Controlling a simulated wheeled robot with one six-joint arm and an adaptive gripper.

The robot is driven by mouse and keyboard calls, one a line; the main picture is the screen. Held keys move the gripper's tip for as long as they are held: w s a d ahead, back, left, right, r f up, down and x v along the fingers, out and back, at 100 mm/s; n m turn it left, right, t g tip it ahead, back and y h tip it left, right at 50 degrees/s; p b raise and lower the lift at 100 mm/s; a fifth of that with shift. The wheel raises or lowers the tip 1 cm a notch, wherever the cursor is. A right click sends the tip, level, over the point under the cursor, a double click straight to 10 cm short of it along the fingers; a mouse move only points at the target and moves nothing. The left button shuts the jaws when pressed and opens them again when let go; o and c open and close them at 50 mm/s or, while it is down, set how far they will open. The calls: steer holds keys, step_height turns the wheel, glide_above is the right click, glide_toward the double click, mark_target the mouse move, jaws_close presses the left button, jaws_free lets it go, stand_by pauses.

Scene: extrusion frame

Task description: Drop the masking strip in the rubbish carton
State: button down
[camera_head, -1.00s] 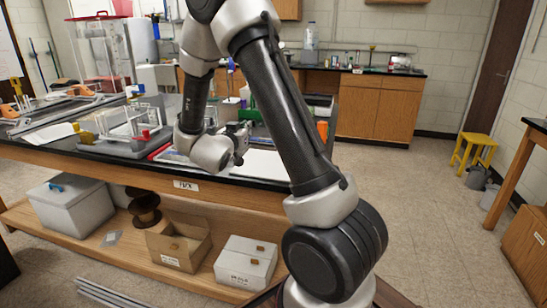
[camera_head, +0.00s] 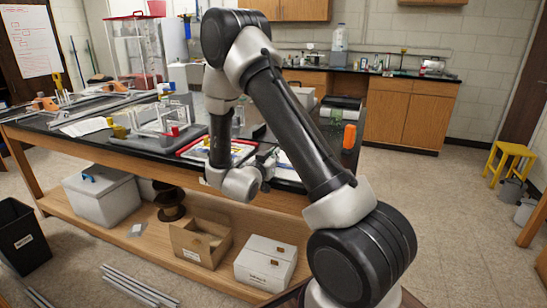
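An open brown cardboard carton (camera_head: 217,256) stands on the low shelf under the bench, with a white label on its front. I cannot read the label, so I cannot be sure it is the rubbish carton. My gripper (camera_head: 269,163) is small and dark beside my wrist, over the bench's front edge, above and to the right of the carton. My wrist partly hides it, and I cannot tell whether its fingers are open or hold anything. I cannot make out the masking strip.
A closed white box (camera_head: 265,262) stands right of the carton. A grey lidded bin (camera_head: 103,200) and a dark spool (camera_head: 169,203) are left of it. A black bin (camera_head: 22,235) and metal bars (camera_head: 140,288) are on the floor. The bench top (camera_head: 95,131) is crowded.

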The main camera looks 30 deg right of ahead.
steer(key=shift+f, duration=0.15)
steer(key=c, duration=1.6)
jaws_free()
steer(key=shift+c, duration=0.2)
